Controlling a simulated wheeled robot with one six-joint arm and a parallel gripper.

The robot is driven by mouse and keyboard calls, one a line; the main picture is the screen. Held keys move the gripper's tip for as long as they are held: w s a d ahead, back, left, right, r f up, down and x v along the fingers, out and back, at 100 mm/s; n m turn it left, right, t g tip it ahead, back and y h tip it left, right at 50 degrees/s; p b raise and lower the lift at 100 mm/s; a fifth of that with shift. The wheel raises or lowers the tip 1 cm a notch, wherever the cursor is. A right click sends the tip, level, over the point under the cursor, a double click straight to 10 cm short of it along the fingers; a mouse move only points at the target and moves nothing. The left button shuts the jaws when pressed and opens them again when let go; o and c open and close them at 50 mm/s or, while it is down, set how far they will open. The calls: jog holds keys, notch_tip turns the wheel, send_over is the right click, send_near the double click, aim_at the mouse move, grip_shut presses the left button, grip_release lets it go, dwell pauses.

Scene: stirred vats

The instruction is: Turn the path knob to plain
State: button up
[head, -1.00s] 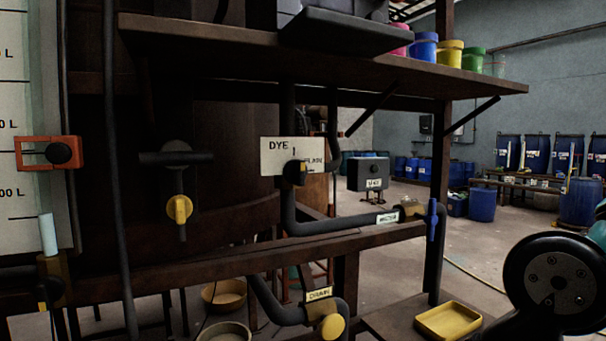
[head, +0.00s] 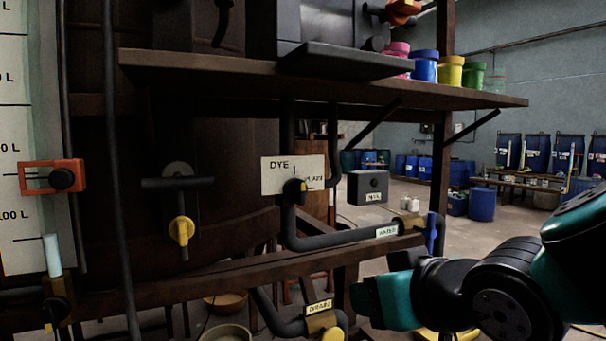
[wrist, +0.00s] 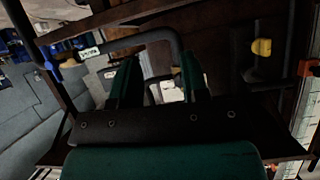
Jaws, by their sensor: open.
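The path knob (head: 294,191) is dark with a small yellow mark, at the lower middle of a white plate (head: 274,173) lettered DYE and PLAIN in the head view. The yellow mark sits toward the knob's upper right; the exact setting is hard to tell. My gripper (wrist: 159,70) is open in the wrist view, its two green fingers apart with nothing held between them. A pale patch, likely the plate (wrist: 168,90), shows beyond and between the fingers; the knob cannot be made out there. In the head view my arm's end is low and right of the knob, apart from it.
A dark pipe (head: 335,240) bends below the plate toward a blue lever (head: 432,234). A shelf (head: 220,68) with coloured tubs overhangs the plate. A yellow-handled valve (head: 182,231) is left, a drain valve (head: 333,334) below. A grey box (head: 367,187) is right of the plate.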

notch_tip(320, 180, up, 11)
jog(key=w+a+n+t+y+p, duration=0.1)
jog(key=w+a+t+y, duration=0.1)
jog(key=t, duration=0.3)
jog(key=p, duration=1.2)
send_near(303, 187)
jog(key=x, duration=0.9)
jog(key=shift+w+r, duration=0.1)
jog(key=shift+r, duration=0.05)
jog(key=shift+w+a, duration=0.2)
jog(key=shift+w, duration=0.15)
jog(key=shift+c, duration=0.2)
grip_shut()
